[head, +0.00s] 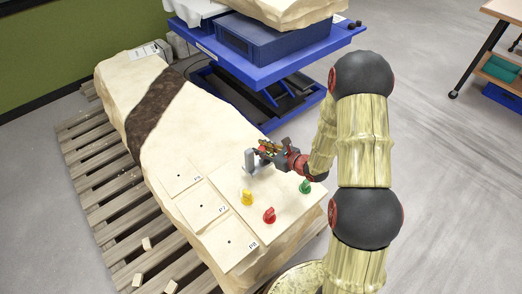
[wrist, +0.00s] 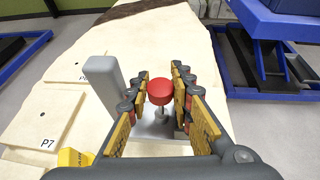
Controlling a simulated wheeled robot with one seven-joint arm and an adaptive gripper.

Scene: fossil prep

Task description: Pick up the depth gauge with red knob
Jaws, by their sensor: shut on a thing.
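The depth gauge has a round red knob (wrist: 159,90) on a thin stem above a flat metal base, with a grey upright post (wrist: 104,80) to its left. In the head view its grey post (head: 249,161) stands on the pale stone block, and the knob is largely hidden by my gripper (head: 268,150). In the wrist view my gripper (wrist: 161,88) has its yellow-padded fingers on either side of the red knob and is shut on it. The gauge looks upright; whether its base touches the stone I cannot tell.
The stone block (head: 196,135) lies on a wooden pallet (head: 108,188). Yellow (head: 247,197), red (head: 269,215) and green (head: 305,187) pieces stand near the gauge, beside numbered plates (head: 203,207). A blue lift table (head: 270,72) is behind.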

